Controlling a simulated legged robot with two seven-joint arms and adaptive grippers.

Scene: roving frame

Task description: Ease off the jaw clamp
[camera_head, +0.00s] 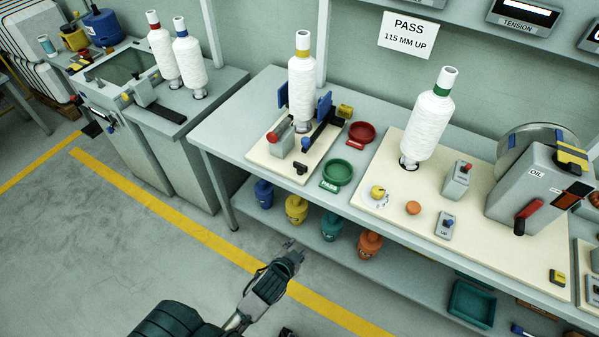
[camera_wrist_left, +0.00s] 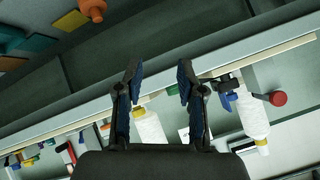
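The jaw clamp has two blue jaws (camera_head: 323,106) on either side of a white yarn bobbin (camera_head: 301,84) with a yellow band. A grey block with a red-tipped lever (camera_head: 278,134) stands at its front left, and a black T-handle (camera_head: 301,168) at its front. The bobbin stands upright; whether the jaws touch it I cannot tell. In the left wrist view the clamp's blue jaw (camera_wrist_left: 230,100) and a red round part (camera_wrist_left: 277,98) show at right. My left gripper (camera_head: 291,247) is open and empty, low in front of the bench; its spread fingers show in the wrist view (camera_wrist_left: 158,72). My right gripper is not in view.
The bench (camera_head: 228,125) holds a red dish (camera_head: 361,133), a green dish (camera_head: 337,172) and a second board (camera_head: 390,205) with a green-banded bobbin (camera_head: 428,122). Several coloured pots stand on the shelf below. A sign (camera_head: 408,35) hangs behind. The floor at left is clear.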

